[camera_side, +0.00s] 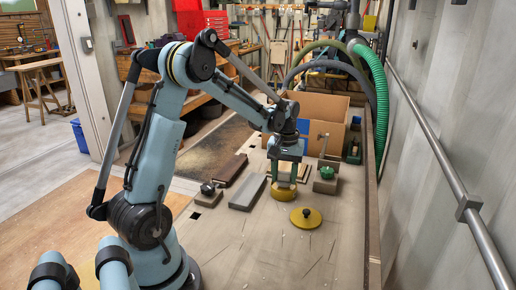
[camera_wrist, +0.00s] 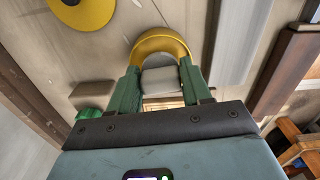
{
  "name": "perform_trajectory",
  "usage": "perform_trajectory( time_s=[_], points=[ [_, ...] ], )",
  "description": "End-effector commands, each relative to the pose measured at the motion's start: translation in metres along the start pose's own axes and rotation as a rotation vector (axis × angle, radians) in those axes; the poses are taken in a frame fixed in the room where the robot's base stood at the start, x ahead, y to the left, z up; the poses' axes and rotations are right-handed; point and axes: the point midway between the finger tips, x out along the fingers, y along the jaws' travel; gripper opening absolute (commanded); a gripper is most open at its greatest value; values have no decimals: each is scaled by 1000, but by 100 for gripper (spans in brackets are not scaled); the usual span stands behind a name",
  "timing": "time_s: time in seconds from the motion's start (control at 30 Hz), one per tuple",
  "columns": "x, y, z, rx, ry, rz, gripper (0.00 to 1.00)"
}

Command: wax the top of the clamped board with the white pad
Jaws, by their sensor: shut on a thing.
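My gripper (camera_side: 285,172) has green fingers pointing down, shut on the white pad. In the wrist view the pad (camera_wrist: 160,80) shows pale grey-white between the fingers. A round yellow tin (camera_side: 284,194) is directly below the fingers. Its rim (camera_wrist: 160,38) curves around the pad's far end; I cannot tell whether the pad touches inside it.
A grey block (camera_side: 248,192) and a dark brown board (camera_side: 232,169) lie left of the tin. A small black-knobbed item (camera_side: 208,194) stands farther left. A cardboard box (camera_side: 318,120) is behind. The bench's front is clear. A brown rail (camera_side: 371,200) runs along the right.

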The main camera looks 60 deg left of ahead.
Motion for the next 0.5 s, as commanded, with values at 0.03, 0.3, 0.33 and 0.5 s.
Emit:
perform_trajectory(
  time_s=[0.03,0.3,0.33,0.5],
  points=[
    [0,0,0,0,0,0,24],
    [2,0,0,0,0,0,24],
    [2,0,0,0,0,0,24],
    [4,0,0,0,0,0,24]
  ],
)
